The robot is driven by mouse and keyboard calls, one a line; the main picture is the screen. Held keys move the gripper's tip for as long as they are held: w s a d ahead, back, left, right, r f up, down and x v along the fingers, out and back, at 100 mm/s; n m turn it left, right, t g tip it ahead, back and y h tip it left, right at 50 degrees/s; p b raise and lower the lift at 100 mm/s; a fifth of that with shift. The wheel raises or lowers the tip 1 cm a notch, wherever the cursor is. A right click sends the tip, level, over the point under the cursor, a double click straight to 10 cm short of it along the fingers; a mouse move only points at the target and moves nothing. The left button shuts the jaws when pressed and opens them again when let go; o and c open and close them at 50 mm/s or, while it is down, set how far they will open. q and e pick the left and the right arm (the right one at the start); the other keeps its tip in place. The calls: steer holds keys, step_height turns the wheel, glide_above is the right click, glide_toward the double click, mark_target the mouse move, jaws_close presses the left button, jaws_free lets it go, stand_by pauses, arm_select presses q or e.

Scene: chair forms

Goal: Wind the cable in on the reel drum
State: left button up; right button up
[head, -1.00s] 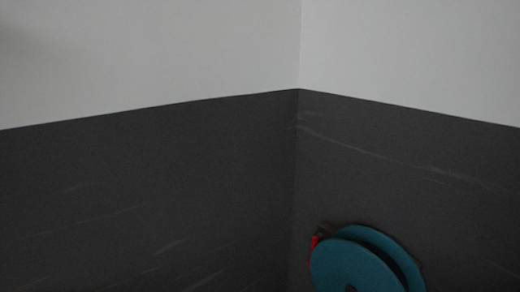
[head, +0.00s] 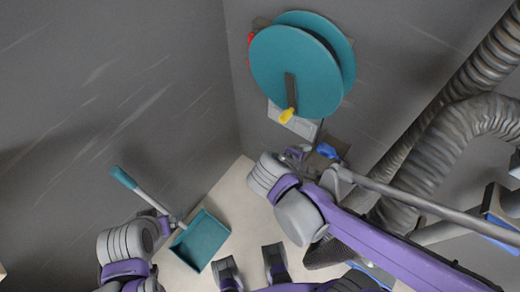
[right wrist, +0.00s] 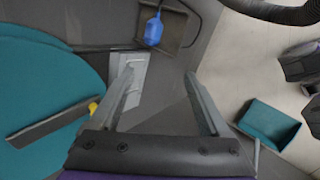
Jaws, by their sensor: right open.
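The reel drum (head: 297,70) is two teal discs on the right wall, with a dark crank arm (head: 290,88) and a yellow knob (head: 287,115). The drum fills the left of the right wrist view (right wrist: 40,75), its knob (right wrist: 93,107) partly behind my gripper. A blue plug (right wrist: 153,30) hangs at a dark wall plate; it also shows in the head view (head: 327,150). A thin dark cable runs near it. My right gripper (right wrist: 160,72) is open and empty, below the drum in the head view (head: 298,154). My left gripper's fingers are unclear at lower left (head: 165,222).
A teal dustpan (head: 201,241) with a long handle stands in the corner near my left arm. A pale wall plate (head: 292,122) is below the drum. Thick grey ducts (head: 450,130) run along the right. Some pale floor (head: 235,190) is bare in the corner.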

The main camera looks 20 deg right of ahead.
mark_target(281, 122)
steer(key=w+a+r+n+t+h+b, duration=0.2)
steer(key=w+a+n+t+h+b, duration=0.45)
steer(key=a, duration=0.25)
arm_select(q)
step_height(281, 122, down, 9)
arm_select(e)
steer(key=shift+n+h, duration=0.35)
steer(key=shift+h, duration=0.1)
steer(key=x, duration=1.1)
steer(key=shift+w+d+f, duration=0.1)
steer(key=shift+w, duration=0.15)
steer(key=c, duration=1.2)
steer(key=shift+o, duration=0.2)
steer(key=o, duration=0.6)
